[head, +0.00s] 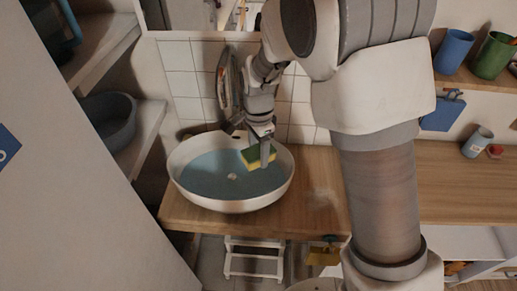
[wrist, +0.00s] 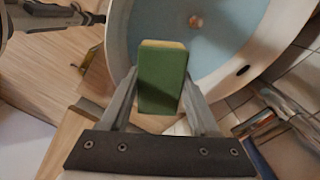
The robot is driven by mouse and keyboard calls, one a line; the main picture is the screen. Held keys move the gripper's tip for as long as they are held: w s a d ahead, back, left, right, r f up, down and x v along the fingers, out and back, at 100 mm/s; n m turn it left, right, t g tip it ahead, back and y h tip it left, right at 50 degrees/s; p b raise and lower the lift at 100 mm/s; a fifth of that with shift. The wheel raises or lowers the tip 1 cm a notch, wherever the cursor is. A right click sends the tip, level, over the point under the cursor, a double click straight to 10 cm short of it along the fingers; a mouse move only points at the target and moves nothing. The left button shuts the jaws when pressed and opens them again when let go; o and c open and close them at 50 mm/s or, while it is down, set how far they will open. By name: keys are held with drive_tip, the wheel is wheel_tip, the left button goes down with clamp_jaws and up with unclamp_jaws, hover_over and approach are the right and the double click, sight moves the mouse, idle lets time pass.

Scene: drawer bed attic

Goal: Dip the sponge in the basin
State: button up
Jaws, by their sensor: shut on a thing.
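The sponge (head: 251,156) is a green and yellow block held by my gripper (head: 264,153) over the right part of the basin. In the wrist view the sponge (wrist: 163,78) sits between the two fingers of my gripper (wrist: 160,95), green face toward the camera, with a yellow edge at its far end. The basin (head: 232,205) is a white oval bowl on the wooden counter, with blue water and a pale drain at its middle. The basin rim (wrist: 262,50) also shows in the wrist view. I cannot tell whether the sponge touches the water.
The wooden counter (head: 320,205) runs right of the basin. A cup (head: 477,143) stands on the right of the counter. A shelf with blue and green cups (head: 492,56) is at upper right. A grey tub (head: 112,120) sits on the left shelf.

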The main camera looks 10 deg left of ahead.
drive_tip(key=shift+f+b, duration=4.35)
drive_tip(key=shift+f, duration=2.8)
drive_tip(key=shift+r, duration=0.1)
drive_tip(key=shift+r+p, duration=5.1)
drive_tip(key=shift+r, duration=1.35)
